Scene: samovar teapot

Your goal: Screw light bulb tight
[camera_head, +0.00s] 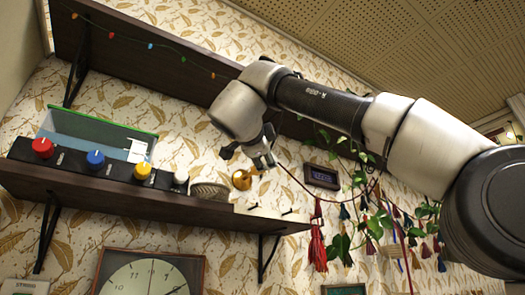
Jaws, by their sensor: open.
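A dark box (108,168) on the lower shelf carries a row of rounded tops: red (43,147), blue (95,159), yellow (142,170) and white (180,178). My gripper (252,154) is open and hangs above the right part of the shelf, to the right of the row. It appears empty. A small shiny gold object (241,180) shows just below it; I cannot tell whether they touch.
The lower shelf (220,213) also holds a wicker basket (209,191) and a green-edged box (85,131). An upper shelf (140,55) with string lights runs above. A digital clock (321,176), hanging tassels (317,243) and leafy vines (342,245) are to the right.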

